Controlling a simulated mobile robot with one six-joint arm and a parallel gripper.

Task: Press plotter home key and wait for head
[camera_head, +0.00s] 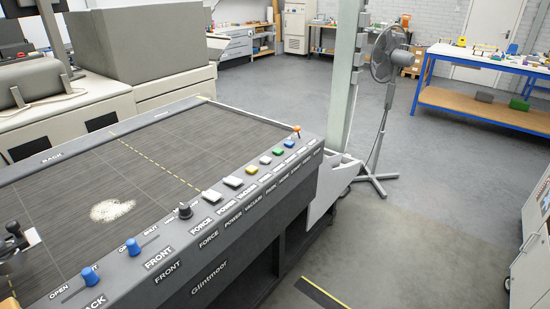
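The flatbed plotter (60,180) has a dark ribbed bed and fills the left and middle. Along its sloped front rail is a row of keys: several pale ones (233,182), a yellow one (265,160), a green one (278,152) and a blue one (289,145). The labels beside them read FORCE, POWER and VACUUM; the smaller far ones are too blurred to tell which is home. A black-and-white part (16,240) is cut off at the left edge; I cannot tell whether it is the plotter head. My gripper is not in view.
A black knob (184,210), blue levers (133,246) and an orange-topped stick (297,131) sit on the rail. A pale patch (112,210) lies on the bed. A pedestal fan (389,55) and a blue workbench (480,95) stand beyond.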

